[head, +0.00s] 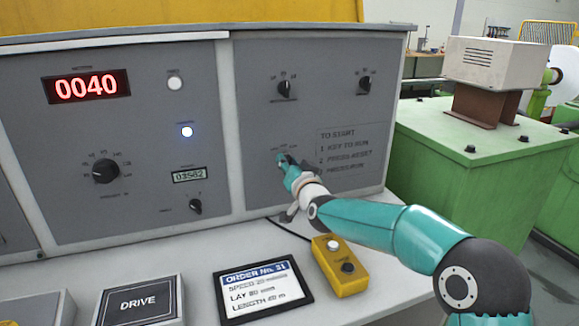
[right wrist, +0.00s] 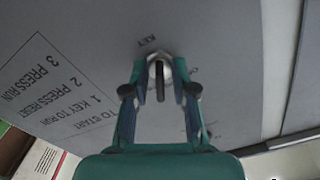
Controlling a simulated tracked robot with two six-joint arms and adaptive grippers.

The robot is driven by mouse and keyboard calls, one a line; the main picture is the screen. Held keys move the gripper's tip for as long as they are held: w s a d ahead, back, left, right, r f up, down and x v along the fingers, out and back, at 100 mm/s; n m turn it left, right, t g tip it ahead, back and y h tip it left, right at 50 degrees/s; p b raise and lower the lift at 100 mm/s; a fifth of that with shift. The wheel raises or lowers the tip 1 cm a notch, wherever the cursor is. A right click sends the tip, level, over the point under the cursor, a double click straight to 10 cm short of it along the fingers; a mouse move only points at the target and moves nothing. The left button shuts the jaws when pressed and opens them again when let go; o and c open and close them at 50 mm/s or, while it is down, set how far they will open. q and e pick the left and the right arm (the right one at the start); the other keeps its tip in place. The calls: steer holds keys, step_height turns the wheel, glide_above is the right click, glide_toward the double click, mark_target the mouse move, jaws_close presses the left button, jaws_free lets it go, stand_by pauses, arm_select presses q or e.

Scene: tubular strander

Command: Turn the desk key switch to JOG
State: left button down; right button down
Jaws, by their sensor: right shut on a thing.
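The desk key switch (right wrist: 160,86) shows in the right wrist view as a dark narrow key in a round pale barrel, below the word KEY on the grey panel. My right gripper (right wrist: 160,68) has its two teal fingers closed on it, one on each side. In the head view my right gripper (head: 284,160) meets the right-hand panel left of the printed start steps and hides most of the switch. Its position marks are too small or covered to read, so I cannot tell which position the key points to. My left gripper is out of view.
A yellow pushbutton box (head: 341,275) stands on the desk below my right arm. An order display (head: 262,288) and a DRIVE plate (head: 139,302) lie to its left. Two black selector knobs are above the gripper. A green machine (head: 450,165) stands at right.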

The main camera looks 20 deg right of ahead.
steer(key=n, duration=0.4)
steer(key=shift+f+n, duration=0.15)
steer(key=shift+n, duration=0.25)
stand_by(0.4)
steer(key=c, duration=1.3)
jaws_free()
steer(key=s, duration=1.2)
steer(key=shift+d, duration=0.25)
steer(key=shift+f, duration=0.1)
